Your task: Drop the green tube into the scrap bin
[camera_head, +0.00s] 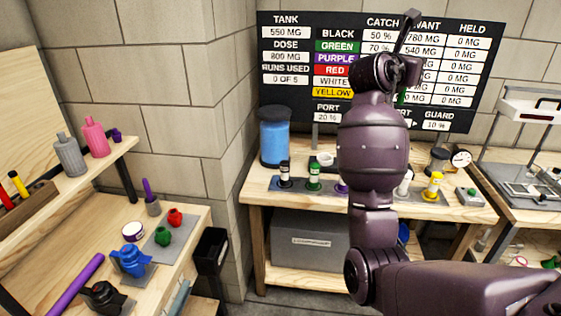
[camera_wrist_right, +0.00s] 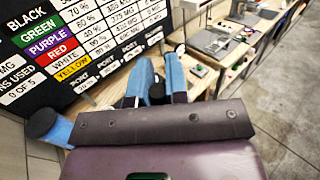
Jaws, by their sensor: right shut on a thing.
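My right gripper (camera_head: 410,22) is raised high in front of the wall board. In the wrist view its two fingers (camera_wrist_right: 157,80) are close together around a small dark end. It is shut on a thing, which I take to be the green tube. A black open bin (camera_head: 211,250), possibly the scrap bin, hangs at the left bench's right edge, far from the gripper. My left gripper is not in view.
The back bench (camera_head: 262,192) carries a blue jar (camera_head: 275,137), a green-banded bottle (camera_head: 314,175) and a yellow one (camera_head: 433,187). The wall board (camera_head: 290,100) is close behind my right arm.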

